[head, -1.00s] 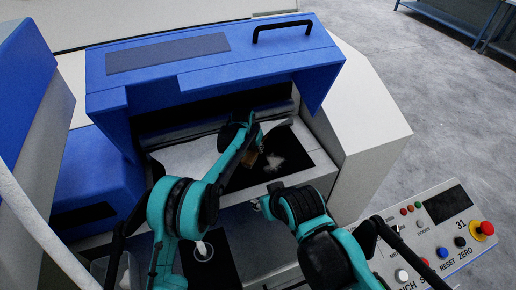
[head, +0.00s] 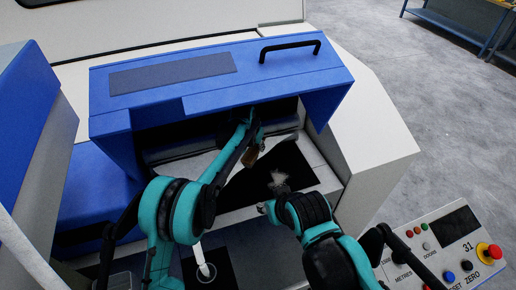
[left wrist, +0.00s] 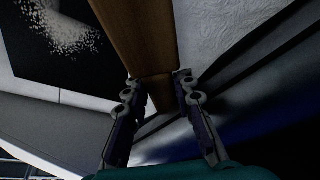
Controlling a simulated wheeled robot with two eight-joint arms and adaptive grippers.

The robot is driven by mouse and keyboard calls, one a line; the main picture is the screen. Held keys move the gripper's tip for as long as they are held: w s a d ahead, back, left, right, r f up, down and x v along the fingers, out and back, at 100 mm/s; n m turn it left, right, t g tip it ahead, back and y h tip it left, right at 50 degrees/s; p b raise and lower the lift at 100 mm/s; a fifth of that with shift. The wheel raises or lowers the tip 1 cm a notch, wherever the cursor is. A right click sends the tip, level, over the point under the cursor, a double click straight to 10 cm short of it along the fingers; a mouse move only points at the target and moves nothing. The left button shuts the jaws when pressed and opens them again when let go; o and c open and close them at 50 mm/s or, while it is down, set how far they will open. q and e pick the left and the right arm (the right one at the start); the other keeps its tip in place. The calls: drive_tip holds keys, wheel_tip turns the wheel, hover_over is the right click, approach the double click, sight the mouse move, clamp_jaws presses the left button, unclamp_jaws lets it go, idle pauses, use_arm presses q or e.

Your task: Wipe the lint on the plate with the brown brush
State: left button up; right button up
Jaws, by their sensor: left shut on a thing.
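The brown brush (head: 251,156) is in my left gripper (head: 250,141), inside the blue-hooded machine opening. In the left wrist view, the brush (left wrist: 139,35) runs up from between the two fingers of the gripper (left wrist: 158,90), which is shut on it. The black plate (head: 299,163) lies to the right of the brush, and part of it is hidden by my arms. A pale patch of lint (head: 279,179) lies on the plate, apart from the brush; it also shows in the left wrist view (left wrist: 68,35). My right gripper (head: 263,208) is in front of the plate; its jaws are unclear.
The blue hood (head: 215,90) with a black handle (head: 290,46) overhangs the opening. A control panel (head: 451,249) with buttons stands at the lower right. A white round-based thing (head: 205,272) is on a dark patch at the front. Open floor lies at the right.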

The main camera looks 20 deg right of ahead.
use_arm(q)
drive_tip(key=shift+s+r+p, duration=0.1)
drive_tip(key=shift+r+p, duration=0.4)
drive_tip(key=shift+r, duration=0.75)
